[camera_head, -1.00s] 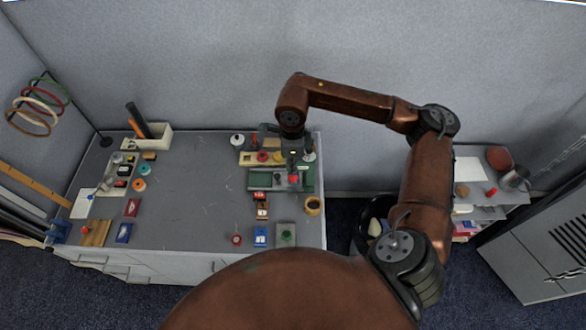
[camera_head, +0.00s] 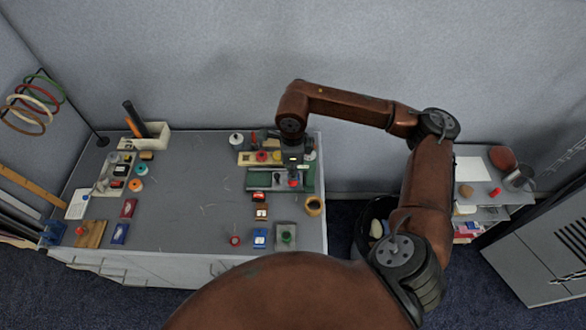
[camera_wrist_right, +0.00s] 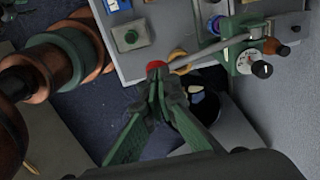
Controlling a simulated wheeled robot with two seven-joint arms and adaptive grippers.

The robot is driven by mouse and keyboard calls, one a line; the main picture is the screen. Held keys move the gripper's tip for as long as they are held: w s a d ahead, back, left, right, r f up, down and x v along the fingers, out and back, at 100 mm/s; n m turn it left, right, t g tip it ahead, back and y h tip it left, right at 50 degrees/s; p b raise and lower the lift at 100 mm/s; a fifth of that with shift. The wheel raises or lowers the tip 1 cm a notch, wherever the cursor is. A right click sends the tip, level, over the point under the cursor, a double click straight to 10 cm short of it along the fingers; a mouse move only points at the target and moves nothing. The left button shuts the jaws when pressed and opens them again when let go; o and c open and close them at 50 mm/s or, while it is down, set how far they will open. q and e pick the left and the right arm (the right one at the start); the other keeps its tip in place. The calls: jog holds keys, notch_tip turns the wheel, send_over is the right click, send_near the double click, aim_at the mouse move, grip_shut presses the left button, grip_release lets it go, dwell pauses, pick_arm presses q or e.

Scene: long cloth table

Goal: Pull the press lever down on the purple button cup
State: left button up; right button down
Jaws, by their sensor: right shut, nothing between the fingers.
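A green press (camera_head: 310,178) stands near the right end of the table. It also shows in the right wrist view (camera_wrist_right: 246,58), where its grey lever (camera_wrist_right: 205,52) runs left to a red knob (camera_wrist_right: 156,66). The knob shows in the head view (camera_head: 293,184) just in front of my right gripper (camera_head: 292,166). In the right wrist view my right gripper (camera_wrist_right: 160,84) is shut and empty, its fingertips close by the knob; I cannot tell if they touch. A small blue-purple piece (camera_wrist_right: 215,24) sits beside the press; I cannot tell if it is the button cup. My left gripper is out of view.
A grey box with a green button (camera_head: 286,236), a blue box (camera_head: 260,238) and a tan ring-shaped item (camera_head: 313,206) stand near the table's front right. The table's middle (camera_head: 185,190) is mostly clear. A side shelf (camera_head: 500,190) stands to the right.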

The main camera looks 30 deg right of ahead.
aim_at(293, 182)
jog(key=shift+s+a+f+b, duration=0.1)
jog(key=shift+s+f+b, duration=0.05)
jog(key=shift+f+b, duration=0.3)
jog(key=shift+s+a+f+b, duration=0.15)
jog(key=shift+f+b, duration=0.1)
jog(key=shift+f, duration=0.3)
jog(key=shift+s+a+f+b, duration=0.1)
jog(key=shift+s+f+b, duration=0.05)
jog(key=shift+f+b, duration=0.65)
jog(key=shift+s+f+b, duration=0.15)
jog(key=shift+f+b, duration=0.6)
jog(key=shift+f, duration=0.05)
